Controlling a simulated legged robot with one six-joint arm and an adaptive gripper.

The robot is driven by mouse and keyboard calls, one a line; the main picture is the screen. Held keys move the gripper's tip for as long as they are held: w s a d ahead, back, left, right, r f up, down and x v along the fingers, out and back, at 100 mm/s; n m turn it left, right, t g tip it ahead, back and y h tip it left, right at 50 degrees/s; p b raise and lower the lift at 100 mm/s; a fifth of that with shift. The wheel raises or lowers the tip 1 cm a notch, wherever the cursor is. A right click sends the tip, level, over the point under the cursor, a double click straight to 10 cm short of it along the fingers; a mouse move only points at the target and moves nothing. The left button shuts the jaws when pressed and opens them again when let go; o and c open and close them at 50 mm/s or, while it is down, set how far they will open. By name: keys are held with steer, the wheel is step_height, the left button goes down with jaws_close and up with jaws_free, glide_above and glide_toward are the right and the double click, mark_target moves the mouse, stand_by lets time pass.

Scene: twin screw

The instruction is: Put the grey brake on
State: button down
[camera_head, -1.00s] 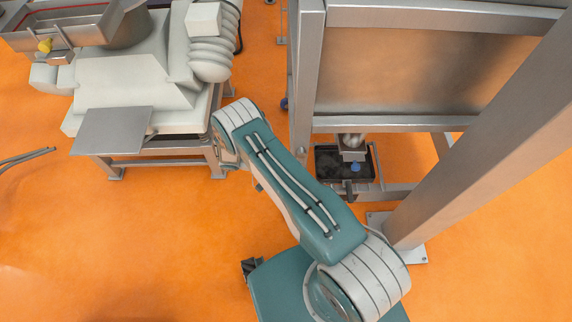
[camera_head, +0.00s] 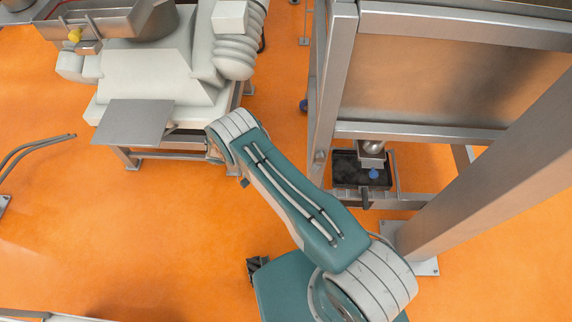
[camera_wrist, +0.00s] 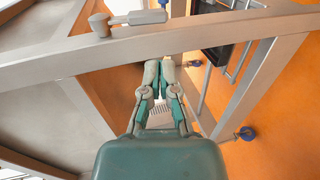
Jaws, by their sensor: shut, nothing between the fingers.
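My gripper (camera_wrist: 160,68) shows in the wrist view with its two green-and-grey fingers together and empty. A grey metal beam crosses just beyond the fingertips. A grey lever-like piece with a round knob (camera_wrist: 128,20) sits on this beam, up and left of the fingers, apart from them. I cannot tell whether it is the grey brake. The head view shows my arm but not my gripper.
A tall metal frame (camera_head: 332,80) stands at right, with a dark tray (camera_head: 345,180) at its base. A pale machine on a stand (camera_head: 130,75) is at upper left, with a flat grey plate (camera_head: 133,122). Orange floor (camera_head: 130,230) is open at lower left.

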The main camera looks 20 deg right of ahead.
steer(key=a, duration=0.4)
steer(key=w+d+r+y, duration=0.1)
steer(key=w+r+y, duration=0.1)
steer(key=r, duration=0.6)
steer(key=w+d+r+y, duration=0.1)
steer(key=w+r+y, duration=0.1)
steer(key=r, duration=0.5)
steer(key=s+d+r+n+t+y, duration=0.1)
steer(key=s+r+y, duration=0.1)
steer(key=r, duration=0.7)
steer(key=s+d+r+t+y, duration=0.1)
steer(key=s+d+r+y, duration=0.15)
steer(key=r, duration=0.55)
steer(key=s+d+r+n+t+y, duration=0.1)
steer(key=s+r+t+y, duration=0.1)
steer(key=s+r+t, duration=0.2)
steer(key=s+d+r+n+t+y, duration=0.1)
steer(key=s+r+t+y, duration=0.2)
steer(key=s+r, duration=0.7)
steer(key=s+t, duration=0.1)
steer(key=s, duration=0.7)
steer(key=shift+d+n+y, duration=0.3)
steer(key=shift+y, duration=0.05)
steer(key=shift+s, duration=0.15)
